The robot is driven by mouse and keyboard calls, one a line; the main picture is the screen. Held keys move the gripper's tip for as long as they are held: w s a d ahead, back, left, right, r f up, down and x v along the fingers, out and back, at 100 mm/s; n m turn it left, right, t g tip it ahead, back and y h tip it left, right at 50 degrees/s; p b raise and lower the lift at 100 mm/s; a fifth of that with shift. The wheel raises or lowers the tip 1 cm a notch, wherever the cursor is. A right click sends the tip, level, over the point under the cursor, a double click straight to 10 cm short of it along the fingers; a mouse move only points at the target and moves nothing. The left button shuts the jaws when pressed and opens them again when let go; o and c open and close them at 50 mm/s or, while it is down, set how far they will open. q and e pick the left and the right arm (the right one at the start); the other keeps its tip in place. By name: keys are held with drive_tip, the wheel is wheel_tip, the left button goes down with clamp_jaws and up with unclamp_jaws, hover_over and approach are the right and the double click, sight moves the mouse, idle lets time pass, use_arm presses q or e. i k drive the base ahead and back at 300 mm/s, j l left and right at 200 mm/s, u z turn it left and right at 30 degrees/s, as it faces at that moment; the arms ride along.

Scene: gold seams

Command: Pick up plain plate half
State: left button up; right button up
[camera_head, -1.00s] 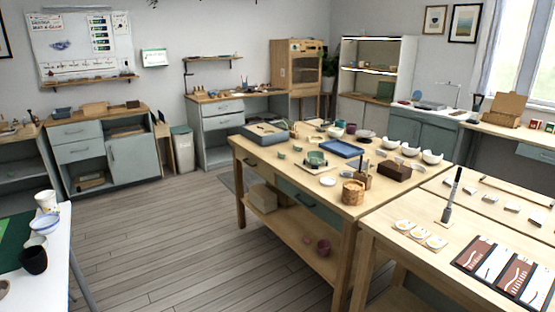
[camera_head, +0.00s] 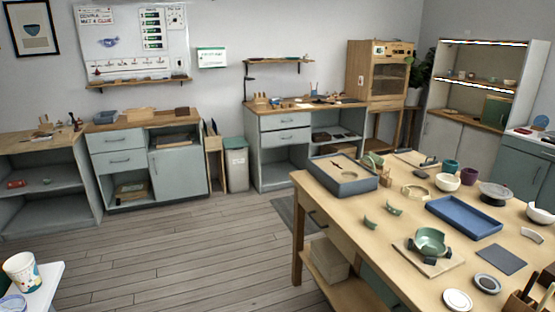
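I cannot make out a plain plate half for certain in this view. The wooden worktable (camera_head: 345,215) holds several ceramic pieces. Two small green curved shards (camera_head: 394,209) (camera_head: 370,223) lie near its left edge. A green broken bowl (camera_head: 430,241) sits in dark supports on a small board (camera_head: 412,256). A pale round dish (camera_head: 457,300) lies near the bottom edge of the picture. A pale shard (camera_head: 531,236) lies at the right. Neither of my grippers is in view.
A blue tray (camera_head: 464,218) and a grey box (camera_head: 343,176) stand on the worktable. A white table corner (camera_head: 42,284) with a patterned cup (camera_head: 21,272) is at lower left. Grey cabinets (camera_head: 125,158) and a bin (camera_head: 236,165) line the wall. The wooden floor (camera_head: 190,250) between is clear.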

sight(380, 161)
drive_tip(key=i+u, duration=0.2)
drive_tip(key=i, duration=0.75)
drive_tip(key=i+u, duration=0.2)
drive_tip(key=i, duration=0.7)
drive_tip(key=i+l+u, duration=0.15)
drive_tip(key=i, duration=1.7)
drive_tip(key=i+z, duration=0.3)
drive_tip(key=i, duration=0.15)
drive_tip(key=i+z, duration=0.3)
drive_tip(key=i, duration=0.15)
drive_tip(key=i+j+z, duration=0.15)
drive_tip(key=i+z, duration=0.2)
drive_tip(key=i+j+z, duration=0.3)
drive_tip(key=i, duration=0.2)
drive_tip(key=i+l+z, duration=0.1)
drive_tip(key=z, duration=0.3)
drive_tip(key=i+z, duration=0.25)
drive_tip(key=z, duration=0.15)
drive_tip(key=i+z, duration=0.2)
drive_tip(key=z, duration=0.25)
drive_tip(key=i+z, duration=0.2)
drive_tip(key=z, duration=0.2)
drive_tip(key=i+j+z, duration=0.15)
drive_tip(key=z, duration=0.25)
